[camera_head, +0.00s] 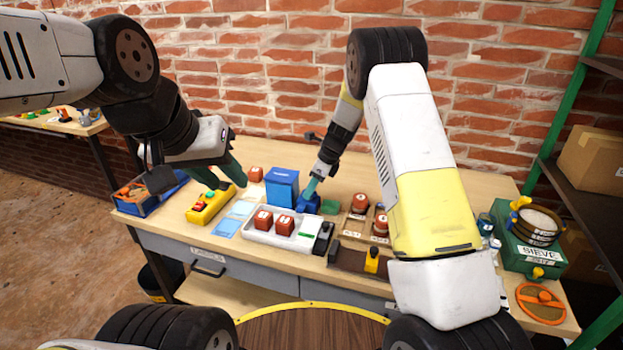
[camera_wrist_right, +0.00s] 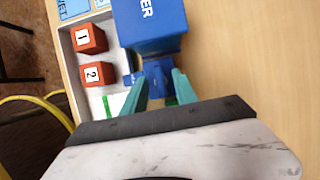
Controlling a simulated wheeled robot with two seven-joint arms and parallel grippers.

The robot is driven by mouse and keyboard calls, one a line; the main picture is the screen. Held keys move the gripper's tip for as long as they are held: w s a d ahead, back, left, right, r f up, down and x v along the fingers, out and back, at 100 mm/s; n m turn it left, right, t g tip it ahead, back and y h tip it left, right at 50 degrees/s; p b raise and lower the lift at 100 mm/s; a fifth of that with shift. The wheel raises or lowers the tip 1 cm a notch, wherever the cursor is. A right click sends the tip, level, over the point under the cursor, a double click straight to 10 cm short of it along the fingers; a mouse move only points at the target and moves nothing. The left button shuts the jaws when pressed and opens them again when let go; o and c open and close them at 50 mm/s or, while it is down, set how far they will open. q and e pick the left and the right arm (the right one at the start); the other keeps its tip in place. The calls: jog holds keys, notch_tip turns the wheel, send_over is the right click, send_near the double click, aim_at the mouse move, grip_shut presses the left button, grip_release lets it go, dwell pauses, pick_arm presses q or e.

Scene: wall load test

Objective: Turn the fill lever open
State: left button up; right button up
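A blue box (camera_head: 283,188) stands on the workbench, and a smaller blue block (camera_head: 308,204) adjoins it on the right. In the right wrist view the box (camera_wrist_right: 150,22) shows letters ending in "ER", with the smaller block (camera_wrist_right: 158,80) below it. I cannot make out a separate lever. My right gripper (camera_head: 318,198) is at the small block. Its teal fingers (camera_wrist_right: 160,90) are apart, one on each side of the block; whether they touch it is unclear. My left gripper (camera_head: 233,170) hangs over the bench, left of the box; its finger gap is not clear.
A white tray (camera_head: 258,234) with red numbered blocks lies in front. A yellow button box (camera_head: 208,206) and blue bin (camera_head: 150,201) are at left. A green sieve box (camera_head: 527,258) is at far right, and a brick wall is behind.

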grip_shut()
jog(key=shift+n, duration=0.3)
jog(key=n+g, duration=0.1)
jog(key=n, duration=0.2)
jog(key=shift+w+n+g, duration=0.1)
jog(key=shift+n+g, duration=0.2)
jog(key=n+g, duration=0.1)
jog(key=n, duration=0.3)
jog(key=shift+w+n+g, duration=0.1)
jog(key=shift+n+g, duration=0.2)
jog(key=shift+g, duration=0.1)
jog(key=n, duration=0.2)
jog(key=n+g+h, duration=0.1)
jog(key=n, duration=0.1)
jog(key=shift+w+a+n+h, duration=0.1)
jog(key=shift+n+h, duration=0.2)
jog(key=shift+a+n+g+h, duration=0.1)
jog(key=shift+n+g+h, duration=0.25)
jog(key=shift+n, duration=0.75)
jog(key=shift+n+g+h, duration=0.35)
jog(key=shift+n, duration=0.75)
jog(key=shift+f, duration=0.1)
